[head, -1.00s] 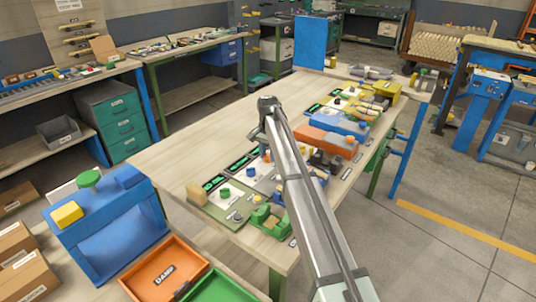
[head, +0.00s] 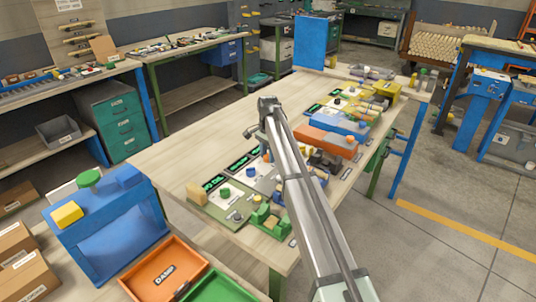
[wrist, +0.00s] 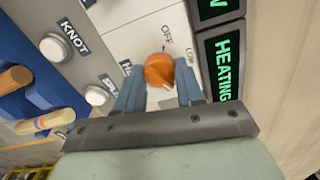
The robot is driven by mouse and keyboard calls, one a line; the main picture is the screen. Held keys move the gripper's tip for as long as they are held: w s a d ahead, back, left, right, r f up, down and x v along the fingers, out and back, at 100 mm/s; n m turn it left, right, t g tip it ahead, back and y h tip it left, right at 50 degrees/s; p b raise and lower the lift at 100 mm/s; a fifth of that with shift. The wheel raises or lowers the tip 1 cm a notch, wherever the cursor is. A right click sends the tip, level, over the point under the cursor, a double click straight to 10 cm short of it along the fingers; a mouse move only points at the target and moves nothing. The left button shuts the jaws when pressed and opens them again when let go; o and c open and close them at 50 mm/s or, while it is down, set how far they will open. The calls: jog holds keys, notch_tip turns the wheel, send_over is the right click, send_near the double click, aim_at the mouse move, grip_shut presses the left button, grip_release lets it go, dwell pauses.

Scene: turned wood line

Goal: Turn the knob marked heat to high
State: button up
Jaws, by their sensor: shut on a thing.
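An orange round knob (wrist: 159,69) stands on a white panel (wrist: 130,30) in the wrist view. My gripper (wrist: 158,82) is shut on it, one blue-grey finger on each side. OFF is printed above the knob and LOW at its upper right. A pale mark shows at the knob's lower edge. A label starting with H is partly hidden by the left finger, so I cannot read it whole. Other scale marks are hidden behind the gripper.
A green-lit display (wrist: 224,60) beside the knob reads HEATING. Two white round buttons, one (wrist: 53,46) by the label KNOT and another (wrist: 96,95), lie to the left. In the head view the workbench (head: 180,150) is bare left of the panels.

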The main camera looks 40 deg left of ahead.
jog(key=o, duration=1)
jog(key=shift+o, duration=0.2)
notch_tip(320, 180, up, 14)
jog(key=shift+f, duration=0.1)
